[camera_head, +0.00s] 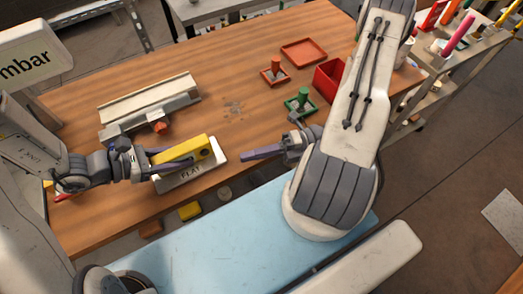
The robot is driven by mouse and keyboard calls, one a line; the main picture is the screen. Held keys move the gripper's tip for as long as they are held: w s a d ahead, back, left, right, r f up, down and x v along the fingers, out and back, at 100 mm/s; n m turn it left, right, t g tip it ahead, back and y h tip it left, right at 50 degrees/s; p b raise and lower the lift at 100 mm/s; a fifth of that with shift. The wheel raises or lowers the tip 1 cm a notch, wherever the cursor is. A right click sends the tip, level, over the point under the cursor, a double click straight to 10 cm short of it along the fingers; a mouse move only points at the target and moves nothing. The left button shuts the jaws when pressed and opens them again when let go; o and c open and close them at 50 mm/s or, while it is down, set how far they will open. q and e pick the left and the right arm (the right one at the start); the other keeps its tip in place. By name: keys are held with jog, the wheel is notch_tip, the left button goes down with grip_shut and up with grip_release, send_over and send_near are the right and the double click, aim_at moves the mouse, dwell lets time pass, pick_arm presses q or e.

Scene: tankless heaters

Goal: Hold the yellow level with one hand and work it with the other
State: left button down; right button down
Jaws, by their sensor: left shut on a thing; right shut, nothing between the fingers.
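The yellow level (197,149) is a bar-shaped block with a dark round spot near its right end. It lies over a pale plate (190,177) marked with letters that look like "FLAT". My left gripper (178,157) comes in from the left and is shut on the yellow level. Its fingers hide part of the level's left half. My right gripper (262,152) is shut and empty, pointing left, a short gap to the right of the level's right end. I cannot tell whether the level touches the plate.
A grey metal rail-like fixture (150,104) lies behind the level. Red (275,72) and green (302,101) handled pieces, a red tray (304,51) and a red bin (330,79) stand toward the back right. The wooden table (225,70) is clear between the fixture and the trays.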

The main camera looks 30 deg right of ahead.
jog(key=v, duration=0.2)
jog(key=shift+s+d, duration=0.1)
jog(key=shift+d, duration=0.2)
pick_arm(q)
jog(key=shift+c, duration=1.8)
grip_release()
jog(key=v, duration=1.2)
